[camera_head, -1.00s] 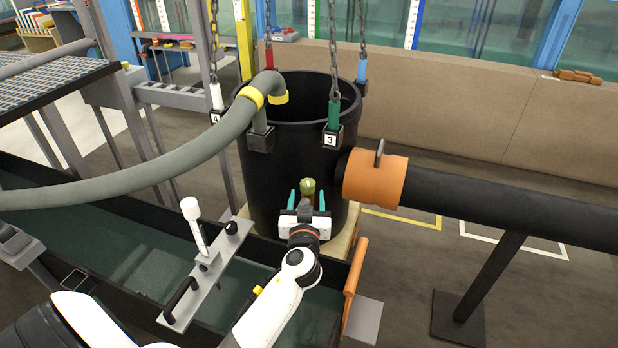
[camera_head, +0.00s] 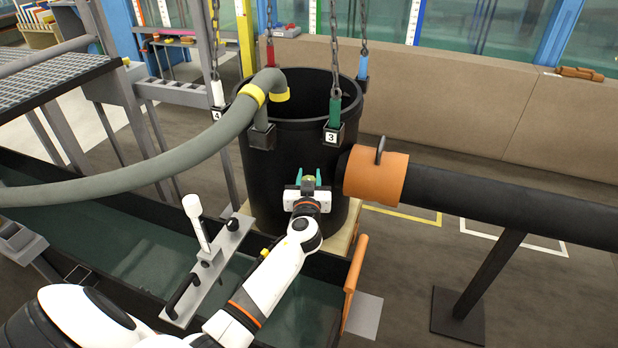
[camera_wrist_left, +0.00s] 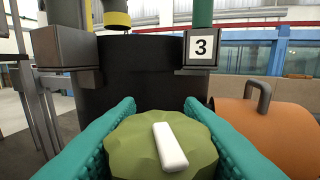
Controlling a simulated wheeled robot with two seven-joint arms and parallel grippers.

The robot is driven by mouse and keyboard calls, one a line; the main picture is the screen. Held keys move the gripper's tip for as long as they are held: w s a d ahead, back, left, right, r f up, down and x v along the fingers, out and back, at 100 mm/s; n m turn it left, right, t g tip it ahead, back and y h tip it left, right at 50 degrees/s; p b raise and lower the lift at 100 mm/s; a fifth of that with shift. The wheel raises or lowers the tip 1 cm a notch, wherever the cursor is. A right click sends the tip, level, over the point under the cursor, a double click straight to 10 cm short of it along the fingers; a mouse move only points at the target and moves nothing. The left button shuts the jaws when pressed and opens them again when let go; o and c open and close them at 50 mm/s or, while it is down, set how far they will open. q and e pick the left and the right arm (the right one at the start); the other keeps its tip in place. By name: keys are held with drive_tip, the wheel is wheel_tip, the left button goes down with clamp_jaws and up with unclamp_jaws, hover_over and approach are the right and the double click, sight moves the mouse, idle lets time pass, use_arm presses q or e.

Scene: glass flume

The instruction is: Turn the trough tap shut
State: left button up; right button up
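The trough tap is a green scalloped knob (camera_wrist_left: 125,150) with a white bar across its face, standing at the front of the black round tub (camera_head: 262,190). In the left wrist view the bar is near upright, its top leaning slightly left. In the head view the tap (camera_head: 308,181) is small and partly hidden by my left gripper (camera_head: 308,180). The gripper's teal fingers (camera_wrist_left: 160,106) lie along both sides of the knob, close against it, and appear shut on it. My right gripper is not in view.
A thick black pipe (camera_head: 490,203) with an orange collar (camera_head: 376,177) runs right from the tub. A grey hose (camera_head: 150,170) arches in from the left. Chains hang to the tub's rim. A plate with a white-handled lever (camera_head: 197,222) lies across the water-filled trough (camera_head: 130,245).

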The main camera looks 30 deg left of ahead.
use_arm(q)
drive_tip(key=shift+c, duration=1)
drive_tip(key=shift+m+h, duration=0.3)
drive_tip(key=shift+h, duration=0.1)
